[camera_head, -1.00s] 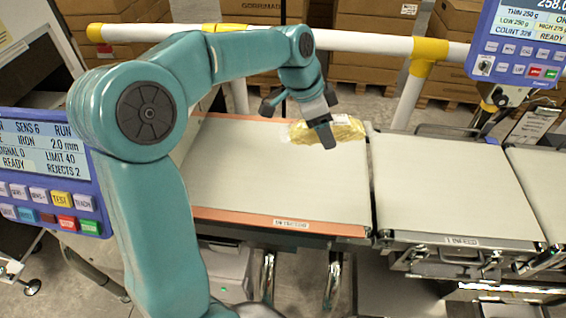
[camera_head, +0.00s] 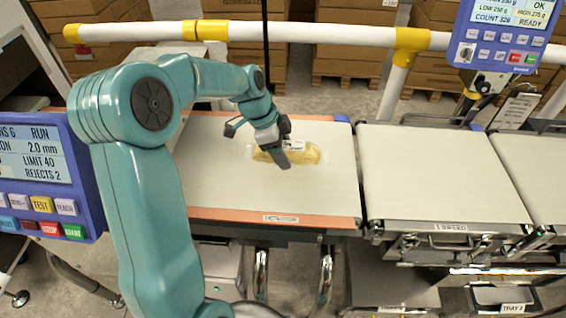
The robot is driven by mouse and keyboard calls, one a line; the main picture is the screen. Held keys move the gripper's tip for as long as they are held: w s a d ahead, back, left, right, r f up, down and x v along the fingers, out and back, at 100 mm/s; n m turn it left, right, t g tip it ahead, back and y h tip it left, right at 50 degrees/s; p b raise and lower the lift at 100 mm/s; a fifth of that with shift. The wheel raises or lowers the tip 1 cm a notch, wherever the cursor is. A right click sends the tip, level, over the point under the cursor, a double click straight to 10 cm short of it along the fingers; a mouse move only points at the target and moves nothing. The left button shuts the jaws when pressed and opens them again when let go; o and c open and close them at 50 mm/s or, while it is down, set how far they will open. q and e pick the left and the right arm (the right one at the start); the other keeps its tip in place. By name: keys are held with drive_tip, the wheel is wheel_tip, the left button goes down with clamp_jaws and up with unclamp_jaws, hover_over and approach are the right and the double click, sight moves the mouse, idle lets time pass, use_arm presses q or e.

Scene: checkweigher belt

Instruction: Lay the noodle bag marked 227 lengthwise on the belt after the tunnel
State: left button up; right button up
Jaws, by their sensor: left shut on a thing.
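The noodle bag (camera_head: 306,154) is a yellow bag with clear ends and a small white label. It is at the belt (camera_head: 235,188) with the orange edges, its long side running left to right in the picture. My left gripper (camera_head: 284,157) is shut on the bag from above and hides part of it. The marking on the bag is too small to read. I cannot tell whether the bag touches the belt. The tunnel is not clearly in view; my left arm covers the belt's left end. My right gripper is not in view.
A white and yellow rail (camera_head: 330,40) runs behind the belts. The infeed belt (camera_head: 425,175) lies to the right, bare. A blue control panel (camera_head: 40,180) stands at the left and a blue display (camera_head: 505,35) at the upper right. Cartons (camera_head: 350,65) are stacked behind.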

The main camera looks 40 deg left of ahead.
sight(283, 172)
use_arm(q)
wheel_tip(283, 172, down, 5)
drive_tip(key=shift+f, duration=0.1)
idle(0.3)
drive_tip(key=o, duration=1.2)
drive_tip(key=shift+o, duration=0.2)
